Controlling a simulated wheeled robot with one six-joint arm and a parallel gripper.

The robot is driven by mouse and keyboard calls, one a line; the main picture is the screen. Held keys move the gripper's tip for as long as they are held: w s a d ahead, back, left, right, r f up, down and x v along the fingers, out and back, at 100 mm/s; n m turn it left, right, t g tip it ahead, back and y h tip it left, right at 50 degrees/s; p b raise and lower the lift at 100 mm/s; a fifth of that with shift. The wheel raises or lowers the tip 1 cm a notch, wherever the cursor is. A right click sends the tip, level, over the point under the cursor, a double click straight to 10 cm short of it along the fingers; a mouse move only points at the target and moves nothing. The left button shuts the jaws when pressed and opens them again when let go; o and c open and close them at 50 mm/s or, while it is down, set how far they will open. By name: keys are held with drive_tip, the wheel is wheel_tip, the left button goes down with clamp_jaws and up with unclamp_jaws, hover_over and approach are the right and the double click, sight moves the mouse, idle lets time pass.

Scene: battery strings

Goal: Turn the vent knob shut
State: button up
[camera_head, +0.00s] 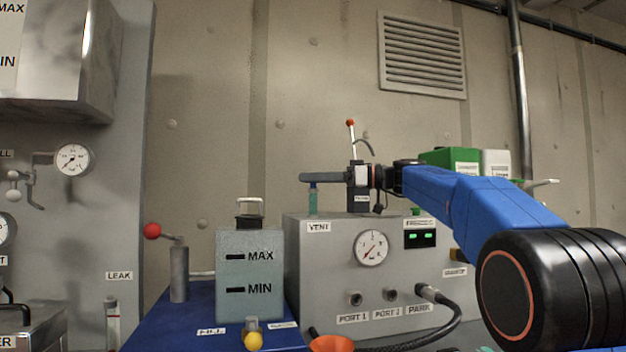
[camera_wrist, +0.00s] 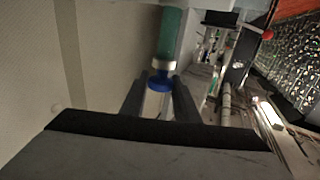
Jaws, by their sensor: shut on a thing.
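The vent knob (camera_head: 312,201) is a slim teal upright piece on top of the grey box, above the VENT label. My gripper (camera_head: 306,178) reaches in level from the right, with its fingers at the knob's top. In the wrist view, the fingers (camera_wrist: 159,86) stand on both sides of a piece with a blue band and pale body, in line with a green cylinder (camera_wrist: 171,38). The gripper is shut on the knob. The fingers hide part of its top, and its turn angle cannot be told.
The grey box (camera_head: 300,260) carries a round gauge (camera_head: 371,247), a green-lit display (camera_head: 420,239) and ports with a black cable. A grey MAX/MIN tank (camera_head: 249,280) stands to the left. A red-tipped lever (camera_head: 351,140) rises behind my gripper.

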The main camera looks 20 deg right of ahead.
drive_tip(key=shift+n+g, duration=0.4)
drive_tip(key=shift+g, duration=0.1)
drive_tip(key=o, duration=1)
drive_tip(key=shift+c, duration=0.2)
drive_tip(key=shift+d, duration=0.1)
drive_tip(key=v, duration=1.7)
drive_tip(key=shift+d+f, duration=0.15)
drive_tip(key=shift+f, duration=0.2)
drive_tip(key=shift+w, duration=0.1)
